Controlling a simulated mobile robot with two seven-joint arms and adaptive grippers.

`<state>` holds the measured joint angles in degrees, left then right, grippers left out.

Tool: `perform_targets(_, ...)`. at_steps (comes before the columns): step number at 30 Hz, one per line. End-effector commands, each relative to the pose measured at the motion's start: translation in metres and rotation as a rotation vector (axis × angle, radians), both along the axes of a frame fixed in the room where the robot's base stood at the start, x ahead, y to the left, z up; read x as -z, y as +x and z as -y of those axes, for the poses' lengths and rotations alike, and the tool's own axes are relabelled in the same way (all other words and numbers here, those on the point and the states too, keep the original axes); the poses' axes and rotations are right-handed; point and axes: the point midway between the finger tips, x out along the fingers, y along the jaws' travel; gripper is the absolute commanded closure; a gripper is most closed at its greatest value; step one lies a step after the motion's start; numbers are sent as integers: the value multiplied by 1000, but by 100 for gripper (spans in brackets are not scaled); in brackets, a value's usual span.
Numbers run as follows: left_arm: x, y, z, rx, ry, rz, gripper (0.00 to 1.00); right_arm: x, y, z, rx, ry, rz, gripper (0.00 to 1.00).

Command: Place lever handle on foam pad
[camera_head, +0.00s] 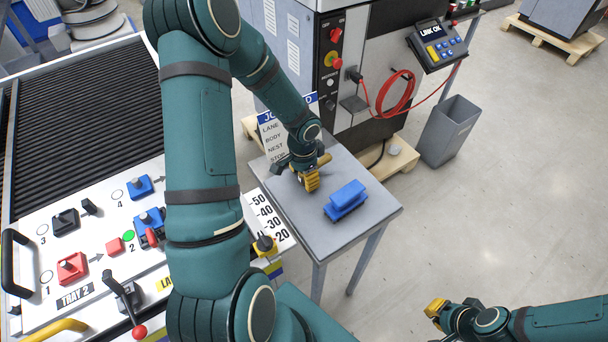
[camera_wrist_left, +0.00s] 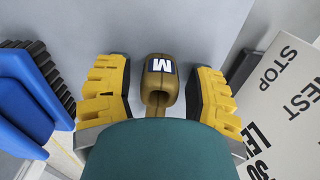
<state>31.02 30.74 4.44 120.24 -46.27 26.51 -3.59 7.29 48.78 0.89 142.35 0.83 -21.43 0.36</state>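A brown handle-like piece marked M (camera_wrist_left: 160,82), which looks like the lever handle, lies on the grey side table (camera_head: 285,211). In the wrist view it sits between the fingers of my left gripper (camera_wrist_left: 158,95), with a gap on each side. In the head view my left gripper (camera_head: 308,180) is low over the table, and part of the brown piece (camera_head: 323,160) shows beside it. My right gripper (camera_head: 436,310) is at the lower right over the floor, its fingers too small to judge. I cannot make out a foam pad for certain.
A blue brush-like block (camera_head: 347,196) lies on the table to the right; it also shows in the wrist view (camera_wrist_left: 25,105). A white card with lane words (camera_head: 272,140) stands at the table's back left. The white tray panel (camera_head: 95,225) holds several coloured parts.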

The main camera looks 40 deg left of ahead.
Motion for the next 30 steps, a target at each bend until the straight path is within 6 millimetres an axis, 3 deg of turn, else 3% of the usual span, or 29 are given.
perform_targets(11,-7,0,0,0,1,1,47,-5,1,0,2,0,3,100)
perform_targets(24,-91,-1,-2,-1,2,5,47,-22,3,1,4,1,7,100)
perform_targets(30,-116,-1,-2,0,2,2,47,-26,2,1,4,2,7,100)
